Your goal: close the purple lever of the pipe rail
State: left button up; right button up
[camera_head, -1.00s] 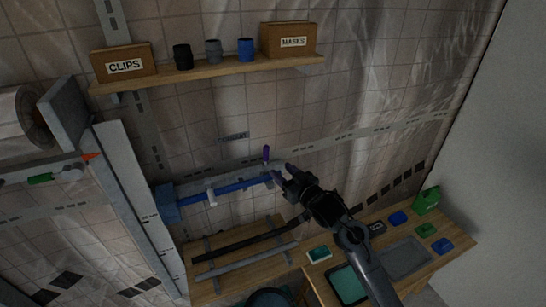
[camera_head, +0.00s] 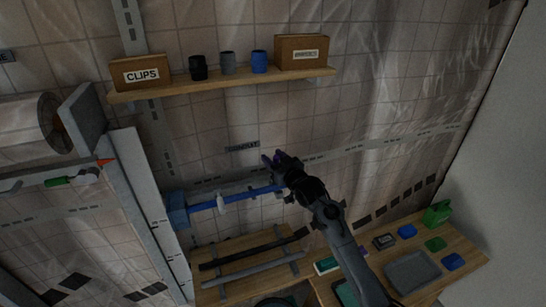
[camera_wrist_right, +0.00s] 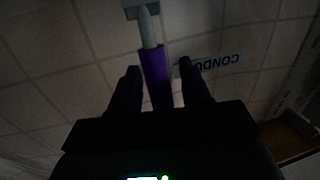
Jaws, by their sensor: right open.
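The purple lever (camera_wrist_right: 155,75) shows in the right wrist view, with a grey tip at its far end. It runs between the two dark fingers of my right gripper (camera_wrist_right: 160,68), which is open with a gap on both sides of the lever. In the head view my right gripper (camera_head: 273,160) is over the right end of the blue pipe rail (camera_head: 245,192) on the wall. It hides most of the lever there; only a hint of purple shows. Contact between fingers and lever cannot be told. My left gripper is not in view.
A white lever (camera_head: 220,204) and a blue end block (camera_head: 176,209) sit on the rail's left part. A wooden shelf (camera_head: 225,83) with boxes and cups is above. Below are a rack with bars (camera_head: 250,265) and a table with trays (camera_head: 465,250).

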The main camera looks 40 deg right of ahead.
jog(key=shift+w, duration=0.3)
grip_shut()
dwell(0.3)
